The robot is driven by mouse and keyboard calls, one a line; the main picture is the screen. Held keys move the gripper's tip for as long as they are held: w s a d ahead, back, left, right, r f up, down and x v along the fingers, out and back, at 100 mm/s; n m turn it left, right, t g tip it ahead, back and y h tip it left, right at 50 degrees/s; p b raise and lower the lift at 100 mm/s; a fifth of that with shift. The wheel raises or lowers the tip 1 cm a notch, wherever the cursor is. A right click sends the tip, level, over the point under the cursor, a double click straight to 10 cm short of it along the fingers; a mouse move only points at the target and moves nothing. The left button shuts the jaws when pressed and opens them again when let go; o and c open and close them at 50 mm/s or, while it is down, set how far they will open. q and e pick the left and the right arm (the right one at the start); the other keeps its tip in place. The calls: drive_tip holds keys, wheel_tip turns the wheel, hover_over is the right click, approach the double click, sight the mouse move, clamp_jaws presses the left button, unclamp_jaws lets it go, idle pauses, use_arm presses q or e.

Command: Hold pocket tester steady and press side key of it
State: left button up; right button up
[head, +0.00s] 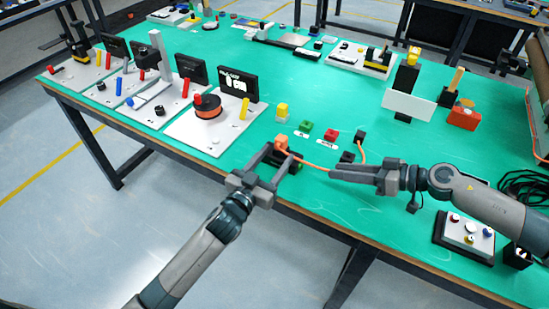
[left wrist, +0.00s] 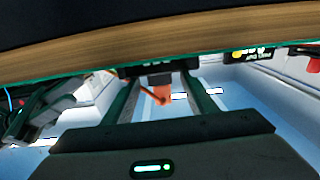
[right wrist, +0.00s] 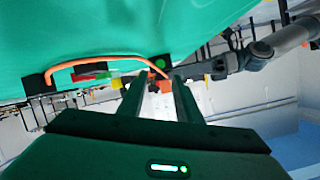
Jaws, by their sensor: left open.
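The pocket tester appears to be the small dark block with an orange part (head: 281,141) near the table's front edge. An orange lead runs right from it. My left gripper (head: 279,156) is open, with its fingers either side of the dark block; contact is not clear. In the left wrist view a dark and orange piece (left wrist: 160,92) shows between the separated fingers. My right gripper (head: 334,174) is right of it, low over the table, fingers pointing left. The right wrist view shows a gap between its fingertips (right wrist: 156,80), with an orange piece beyond. The side key cannot be made out.
Green (head: 305,128) and red (head: 331,134) blocks with white labels and a yellow block (head: 282,111) stand behind. A black block (head: 360,137) holds the other lead end. A button box (head: 466,235) is front right.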

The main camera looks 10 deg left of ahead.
use_arm(q)
drive_tip(key=c, duration=1.3)
use_arm(e)
clamp_jaws()
idle(0.5)
